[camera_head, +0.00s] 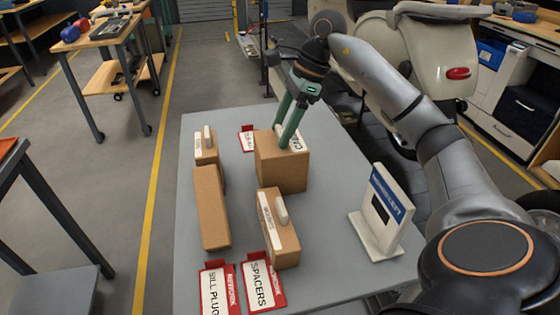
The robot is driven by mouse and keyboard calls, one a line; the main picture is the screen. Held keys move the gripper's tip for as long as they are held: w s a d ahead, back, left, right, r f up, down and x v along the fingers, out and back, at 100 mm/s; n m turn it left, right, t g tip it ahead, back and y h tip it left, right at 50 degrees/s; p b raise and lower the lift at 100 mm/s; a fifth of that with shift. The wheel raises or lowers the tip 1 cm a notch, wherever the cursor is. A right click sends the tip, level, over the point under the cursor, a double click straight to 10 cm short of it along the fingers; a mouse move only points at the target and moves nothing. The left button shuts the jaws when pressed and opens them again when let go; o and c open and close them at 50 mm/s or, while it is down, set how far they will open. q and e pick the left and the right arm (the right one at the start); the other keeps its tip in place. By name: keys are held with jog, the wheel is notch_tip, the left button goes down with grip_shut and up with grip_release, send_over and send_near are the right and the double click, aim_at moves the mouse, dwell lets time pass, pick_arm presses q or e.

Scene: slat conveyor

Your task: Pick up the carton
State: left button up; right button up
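A brown carton (282,172) stands on the grey table, in the back right of a group of boxes. Its white top label is partly hidden and begins with "CA". My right gripper (284,137) reaches down from above, its two green fingers at the carton's top with a gap between them. The fingers hide what lies between their tips, so I cannot tell whether they are closed on anything. The carton appears to rest on the table. My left gripper is not in view.
The grey table (340,255) also holds a small box (206,158), a tall box (211,215) and a front box with a white handle (267,232). Red-edged label cards lie at the front. A white sign stand (381,220) is at right. A scooter (440,60) is behind.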

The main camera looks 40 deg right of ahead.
grip_shut()
dwell(0.3)
jog(key=shift+r, duration=0.15)
dwell(0.3)
